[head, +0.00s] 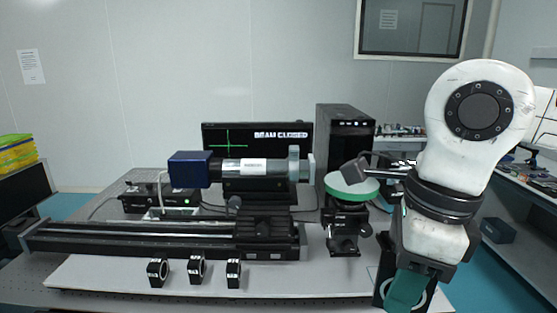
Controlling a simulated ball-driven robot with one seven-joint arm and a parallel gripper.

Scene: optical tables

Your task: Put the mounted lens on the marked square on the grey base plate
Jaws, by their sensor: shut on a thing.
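My gripper (405,292) points down at the lower right in the head view. It is shut on a black-framed mounted lens (384,291), seen partly behind the teal finger. A pale curved rim shows beside the finger, and the lens's lower part is cut off by the picture's bottom edge. I cannot tell whether it touches the surface below. A pale grey plate (290,289) lies along the front of the table. No marked square can be made out clearly.
Three small black mounts, left (158,271), middle (197,268) and right (233,273), stand on the plate's left half. Behind are a long black rail (130,238), a blue-ended tube device (188,169) and a green disc (352,189) on a stand. The plate between the right mount and my gripper is clear.

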